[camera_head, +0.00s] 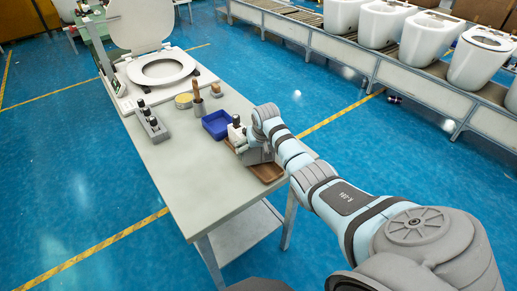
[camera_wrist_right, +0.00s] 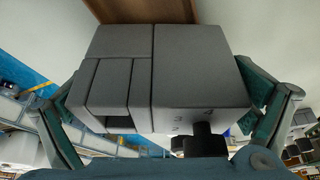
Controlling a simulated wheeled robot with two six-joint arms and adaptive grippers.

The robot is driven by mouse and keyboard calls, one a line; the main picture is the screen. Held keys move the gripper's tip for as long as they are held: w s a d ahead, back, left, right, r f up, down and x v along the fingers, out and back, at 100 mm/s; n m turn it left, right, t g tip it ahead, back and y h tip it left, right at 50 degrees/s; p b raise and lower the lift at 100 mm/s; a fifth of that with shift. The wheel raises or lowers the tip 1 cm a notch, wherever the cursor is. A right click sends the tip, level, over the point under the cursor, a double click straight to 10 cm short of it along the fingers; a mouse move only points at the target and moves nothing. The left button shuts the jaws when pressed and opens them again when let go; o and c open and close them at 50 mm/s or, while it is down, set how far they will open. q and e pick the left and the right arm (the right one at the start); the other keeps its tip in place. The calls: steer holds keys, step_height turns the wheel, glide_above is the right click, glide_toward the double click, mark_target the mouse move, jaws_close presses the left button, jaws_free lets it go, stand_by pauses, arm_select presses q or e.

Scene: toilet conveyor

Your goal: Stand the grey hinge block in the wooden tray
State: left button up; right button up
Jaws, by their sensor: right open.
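The grey hinge block (camera_wrist_right: 165,80) fills the middle of the right wrist view, with seams on its faces, small numerals and a black knob at its lower edge. My right gripper (camera_head: 255,150) is at the wooden tray (camera_head: 268,173) in the head view. Its fingers stand open on either side of the block. A brown surface, apparently the tray (camera_wrist_right: 140,10), shows behind the block's upper edge. In the head view the gripper and block merge, so I cannot tell whether the block touches the tray floor. My left gripper is not in view.
A blue bin (camera_head: 217,124) stands just left of the tray, with a white item with a black top (camera_head: 236,131) beside it. A grey holder with black knobs (camera_head: 152,124), a brush pot (camera_head: 198,107) and a toilet seat (camera_head: 160,68) are farther back. The near table top (camera_head: 190,190) is clear.

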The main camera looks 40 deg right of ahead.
steer(key=p+v, duration=0.3)
steer(key=v, duration=0.9)
steer(key=shift+r, duration=0.1)
